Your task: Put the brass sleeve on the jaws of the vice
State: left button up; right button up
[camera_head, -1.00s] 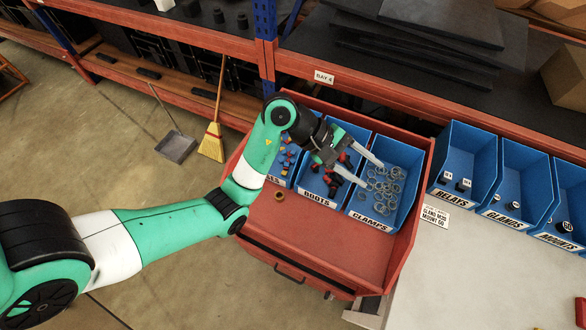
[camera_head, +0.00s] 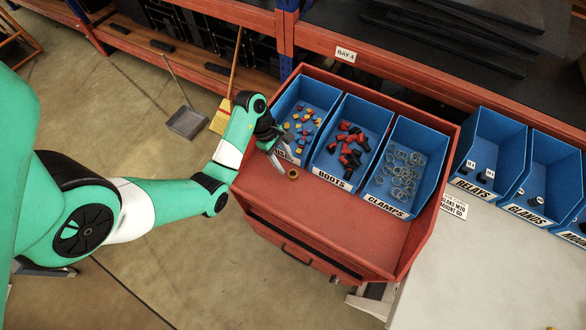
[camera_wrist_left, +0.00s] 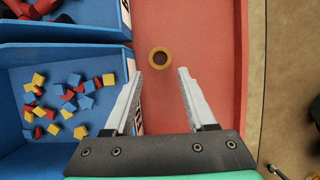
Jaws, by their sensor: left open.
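The brass sleeve (camera_head: 293,174) is a small brown-gold ring on the bare red surface of the cart, in front of the blue bins. In the left wrist view the sleeve (camera_wrist_left: 160,57) shows as a ring with a dark centre, just beyond the fingertips and between their lines. My left gripper (camera_head: 278,162) is close to the sleeve, on its upper left side in the head view. In the left wrist view the gripper (camera_wrist_left: 160,74) is open with nothing between its fingers. The vice and my right gripper are not in view.
A blue bin of coloured pieces (camera_wrist_left: 67,100) lies close beside the left finger. The boots bin (camera_head: 350,140) and clamps bin (camera_head: 405,165) stand to the right. The red cart (camera_head: 330,222) has raised side walls and clear room at its front. A pale bench (camera_head: 470,270) adjoins it.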

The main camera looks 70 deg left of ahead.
aim_at(291, 171)
pick_arm(q)
jog(key=shift+w+d+f, duration=0.1)
jog(key=shift+f, duration=0.15)
jog(key=x, duration=0.2)
jog(key=b+x, duration=0.1)
jog(key=x, duration=0.2)
jog(key=shift+w+d+r+b, duration=0.1)
jog(key=shift+d+r+b, duration=0.05)
jog(key=shift+d+b, duration=0.15)
grip_shut()
